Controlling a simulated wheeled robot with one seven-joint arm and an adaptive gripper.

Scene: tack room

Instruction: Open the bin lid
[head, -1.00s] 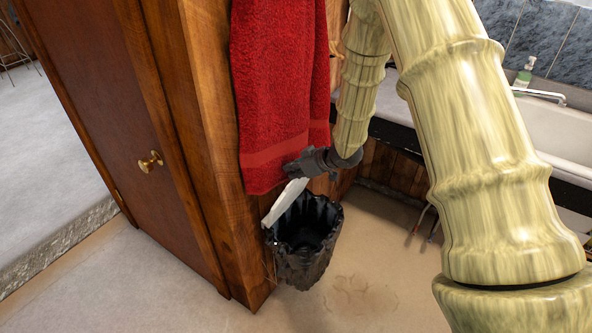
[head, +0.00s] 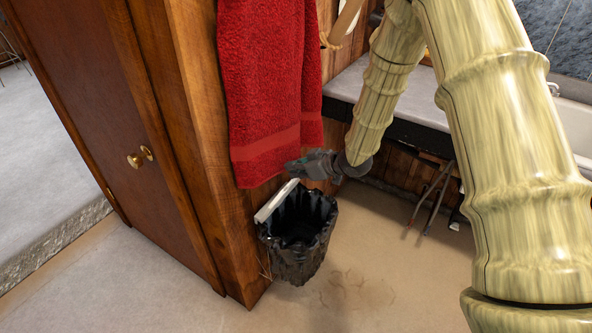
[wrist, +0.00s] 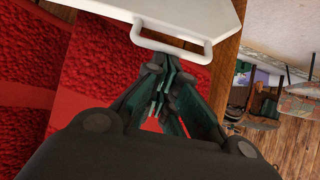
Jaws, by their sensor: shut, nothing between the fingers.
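The bin (head: 298,245) is low against the wood panelling, with a crumpled black liner and its dark inside visible. Its white lid (head: 277,201) stands raised at the bin's back left edge, seen nearly edge-on. In the wrist view the white lid (wrist: 190,14) fills the top, with its loop handle (wrist: 172,43) just beyond my fingers. My gripper (head: 292,168) is just above the lid's upper end, in front of the red towel's lower edge. In the wrist view my gripper's fingers (wrist: 160,88) are together and hold nothing. I cannot tell whether they touch the handle.
The red towel (head: 265,85) hangs right behind my gripper. A wooden door with a brass knob (head: 139,157) is at the left. A counter (head: 345,85) with a dark edge is behind my arm. The floor (head: 390,285) right of the bin is clear.

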